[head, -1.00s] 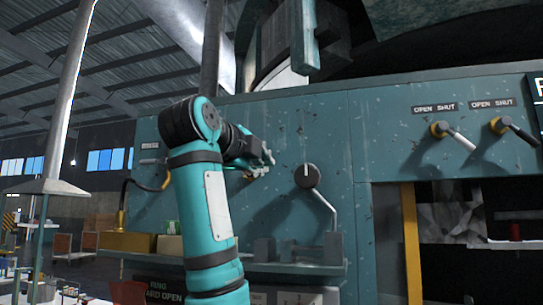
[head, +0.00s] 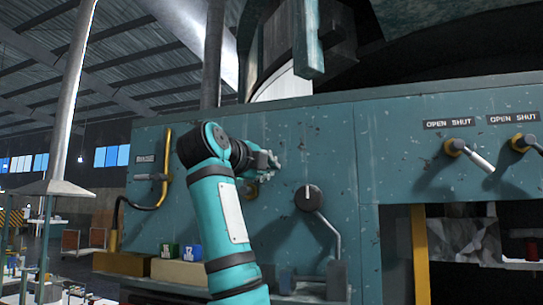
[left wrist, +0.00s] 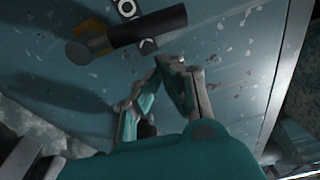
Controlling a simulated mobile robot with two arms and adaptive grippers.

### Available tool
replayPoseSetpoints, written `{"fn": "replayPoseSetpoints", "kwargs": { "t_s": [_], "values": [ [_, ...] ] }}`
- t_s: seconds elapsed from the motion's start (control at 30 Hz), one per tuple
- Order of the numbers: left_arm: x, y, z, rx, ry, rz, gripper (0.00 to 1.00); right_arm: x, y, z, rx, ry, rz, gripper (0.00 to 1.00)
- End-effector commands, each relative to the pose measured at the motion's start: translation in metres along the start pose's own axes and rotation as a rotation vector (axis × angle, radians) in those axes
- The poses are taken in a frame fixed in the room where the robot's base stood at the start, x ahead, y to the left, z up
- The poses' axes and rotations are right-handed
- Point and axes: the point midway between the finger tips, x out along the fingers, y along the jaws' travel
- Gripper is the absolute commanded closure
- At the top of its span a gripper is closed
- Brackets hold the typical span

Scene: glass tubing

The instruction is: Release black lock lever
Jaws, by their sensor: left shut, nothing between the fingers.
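A black cylindrical handle (left wrist: 147,27) on a brass-coloured hub (left wrist: 91,40) sticks out from the teal panel in the left wrist view; I take it for the black lock lever. My left gripper (head: 274,162) is in front of the panel, shut and empty. In the left wrist view its fingertips (left wrist: 172,66) meet just below the black handle, apart from it in the picture; the depth gap is unclear. My right gripper is out of view.
A black round knob with a bent grey lever (head: 308,198) sits right of my gripper. A silver-handled lever (head: 470,153) and a black-handled lever (head: 525,143) are under OPEN SHUT labels. A ledge with small boxes (head: 180,273) runs below.

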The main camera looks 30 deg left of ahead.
Motion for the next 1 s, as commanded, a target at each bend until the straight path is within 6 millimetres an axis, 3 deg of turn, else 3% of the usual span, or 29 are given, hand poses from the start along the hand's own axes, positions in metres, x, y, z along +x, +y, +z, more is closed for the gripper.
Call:
{"fn": "replayPoseSetpoints", "kwargs": {
  "t_s": [0.13, 0.5, 0.8, 1.0],
  "values": [
    [-0.004, -0.001, 0.011, 0.0, 0.0, 0.0, 1.0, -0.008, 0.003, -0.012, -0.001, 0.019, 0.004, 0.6],
    [-0.005, 0.001, 0.014, 0.001, 0.0, 0.001, 1.0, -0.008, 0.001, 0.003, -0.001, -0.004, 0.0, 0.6],
    [-0.009, 0.003, 0.029, -0.073, -0.007, -0.008, 1.0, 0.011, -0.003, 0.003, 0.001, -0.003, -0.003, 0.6],
    [-0.009, -0.001, 0.031, -0.147, -0.002, -0.017, 1.0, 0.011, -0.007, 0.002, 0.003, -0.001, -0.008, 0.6]
  ]
}}
